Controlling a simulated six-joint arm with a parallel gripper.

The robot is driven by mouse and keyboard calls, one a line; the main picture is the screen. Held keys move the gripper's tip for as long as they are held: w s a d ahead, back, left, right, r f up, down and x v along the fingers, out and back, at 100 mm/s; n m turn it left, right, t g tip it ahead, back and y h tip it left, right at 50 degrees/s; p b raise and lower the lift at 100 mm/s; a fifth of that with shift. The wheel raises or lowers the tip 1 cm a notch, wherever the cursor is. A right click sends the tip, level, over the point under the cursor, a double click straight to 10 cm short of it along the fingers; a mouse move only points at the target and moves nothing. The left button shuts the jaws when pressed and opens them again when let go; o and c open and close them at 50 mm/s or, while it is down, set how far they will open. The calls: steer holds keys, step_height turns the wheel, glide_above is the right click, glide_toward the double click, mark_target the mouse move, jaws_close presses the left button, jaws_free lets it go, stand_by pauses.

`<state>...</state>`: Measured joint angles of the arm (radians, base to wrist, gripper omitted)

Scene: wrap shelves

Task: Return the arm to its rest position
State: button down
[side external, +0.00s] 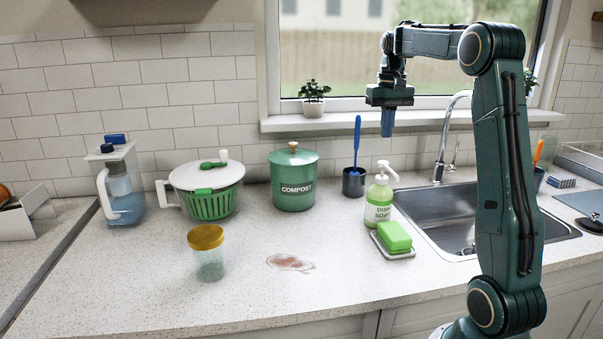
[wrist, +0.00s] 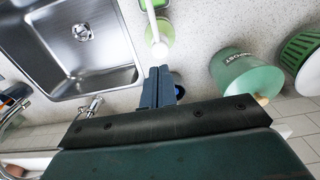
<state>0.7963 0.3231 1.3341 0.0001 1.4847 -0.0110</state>
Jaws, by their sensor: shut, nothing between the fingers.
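My gripper (side external: 388,122) is shut and empty, pointing down in the air in front of the window, above and behind the soap bottle. In the wrist view my gripper (wrist: 158,85) shows its two fingers pressed together over the counter, between the sink and the compost bin. It touches nothing that I can see. My arm is raised at the right of the side view, with its upper links bent over toward the left.
The sink (side external: 440,215) and faucet (side external: 446,140) are near my arm. A jar (side external: 208,255) and a reddish stain (side external: 290,263) are in front.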

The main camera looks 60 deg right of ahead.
steer(key=shift+r, duration=0.45)
steer(key=s+a+r+n+t+h, duration=0.1)
steer(key=a+n, duration=0.1)
steer(key=a, duration=0.8)
steer(key=s+a+r+n+t, duration=0.1)
steer(key=s+a+n, duration=0.1)
steer(key=a, duration=0.8)
steer(key=s+a+f+n+t+y, duration=0.1)
steer(key=s+a+f+n+t, duration=0.2)
steer(key=s+a+f+n, duration=0.2)
steer(key=s+a+f, duration=0.3)
steer(key=s+a, duration=0.3)
steer(key=a, duration=0.1)
steer(key=shift+a+f+t, duration=0.25)
steer(key=shift+a+t, duration=0.05)
steer(key=shift+a, duration=0.1)
